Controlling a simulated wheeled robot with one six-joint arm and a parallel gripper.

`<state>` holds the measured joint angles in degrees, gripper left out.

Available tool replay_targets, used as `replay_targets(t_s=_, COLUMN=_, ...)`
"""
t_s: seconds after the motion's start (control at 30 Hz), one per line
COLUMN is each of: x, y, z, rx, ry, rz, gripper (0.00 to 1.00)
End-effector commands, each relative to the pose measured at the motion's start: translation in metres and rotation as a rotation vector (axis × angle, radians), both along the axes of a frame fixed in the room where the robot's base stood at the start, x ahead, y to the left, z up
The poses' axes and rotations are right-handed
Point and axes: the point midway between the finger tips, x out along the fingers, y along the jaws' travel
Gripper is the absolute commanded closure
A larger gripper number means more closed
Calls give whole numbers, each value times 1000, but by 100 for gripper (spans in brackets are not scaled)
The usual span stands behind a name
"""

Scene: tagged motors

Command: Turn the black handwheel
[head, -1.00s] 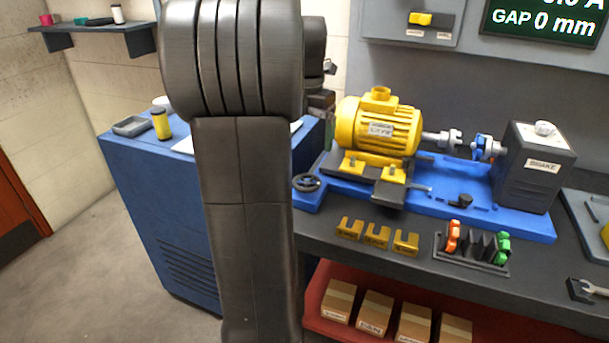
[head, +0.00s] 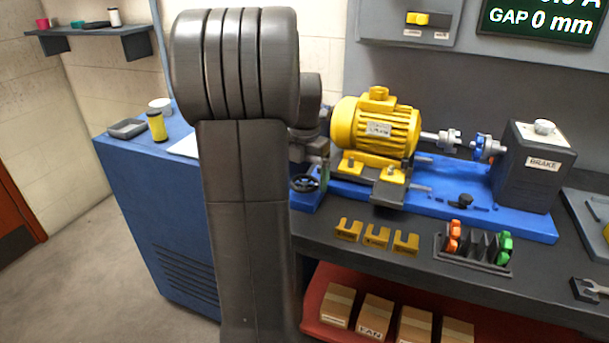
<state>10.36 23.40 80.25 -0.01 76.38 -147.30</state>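The black handwheel (head: 304,184) is at the left end of the blue motor base (head: 445,200), left of the yellow motor (head: 377,130). Its lower front rim shows, while its upper part is partly covered by my gripper. My gripper (head: 312,170) is just above and behind the wheel, pointing down, mostly hidden behind my arm. I cannot tell whether it touches the wheel. Its fingers are too small and covered to show whether they are open or shut.
Three yellow slotted pieces (head: 376,237) lie in front of the motor. A black rack (head: 473,250) holds orange and green pieces. The grey brake box (head: 533,167) stands right. A blue cabinet (head: 160,225) is left. The display (head: 541,22) reads GAP 0 mm.

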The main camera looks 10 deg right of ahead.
Motion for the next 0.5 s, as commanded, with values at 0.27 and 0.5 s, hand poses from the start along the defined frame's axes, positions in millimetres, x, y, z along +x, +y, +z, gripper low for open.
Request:
replay_targets(t_s=0.27, x=0, y=0, z=0, rx=0, ry=0, rz=0, gripper=55)
replay_targets(t_s=0.5, x=0, y=0, z=2, rx=0, ry=0, rz=-32, gripper=55)
